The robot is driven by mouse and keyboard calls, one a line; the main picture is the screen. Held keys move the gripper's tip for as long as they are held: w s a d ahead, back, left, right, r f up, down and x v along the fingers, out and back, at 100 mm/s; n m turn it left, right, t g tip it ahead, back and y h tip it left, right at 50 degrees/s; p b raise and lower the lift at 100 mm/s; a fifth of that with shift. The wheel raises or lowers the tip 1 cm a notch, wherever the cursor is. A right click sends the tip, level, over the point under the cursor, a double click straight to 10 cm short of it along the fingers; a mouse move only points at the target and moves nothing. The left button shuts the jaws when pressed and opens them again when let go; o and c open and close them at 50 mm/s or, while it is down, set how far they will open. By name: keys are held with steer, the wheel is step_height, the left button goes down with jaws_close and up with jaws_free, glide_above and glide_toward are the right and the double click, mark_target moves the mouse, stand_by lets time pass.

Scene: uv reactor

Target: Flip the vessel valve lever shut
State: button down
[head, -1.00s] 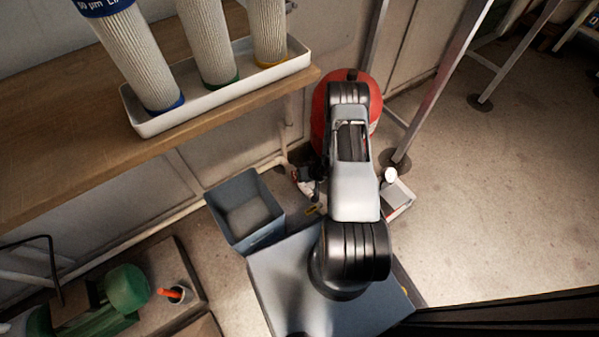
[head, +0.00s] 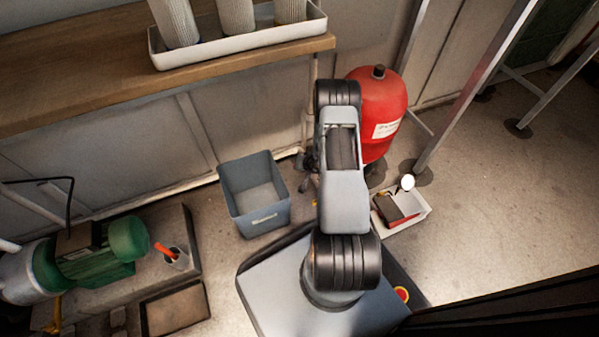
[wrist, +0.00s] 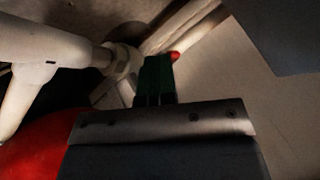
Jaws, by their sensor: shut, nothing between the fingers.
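The red vessel (head: 385,105) stands upright on the floor in the head view, partly behind my arm. Its red side also fills the lower left of the wrist view (wrist: 35,150). A small red tip (wrist: 175,56), which looks like the end of the valve lever, shows just beyond my fingertips; the rest of the lever is hidden. My gripper (wrist: 157,62) is shut and empty, with its dark green fingers together beside a pale pipe fitting (wrist: 122,60). I cannot tell if they touch the lever or fitting.
A pale pipe (wrist: 45,50) runs in from the left of the wrist view. A grey bin (head: 255,195) stands left of my arm, and a white tray (head: 415,217) lies right of it. A metal leg (head: 470,90) stands right of the vessel.

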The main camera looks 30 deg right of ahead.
steer(key=shift+w+a, duration=0.75)
steer(key=shift+w, duration=0.25)
steer(key=shift+w+a, duration=0.1)
steer(key=shift+w, duration=0.1)
steer(key=shift+r, duration=0.1)
steer(key=s+a+r, duration=0.4)
steer(key=r, duration=0.4)
steer(key=shift+s+p, duration=0.2)
steer(key=shift+p, duration=0.15)
steer(key=shift+s+a, duration=0.1)
steer(key=shift+a, duration=0.1)
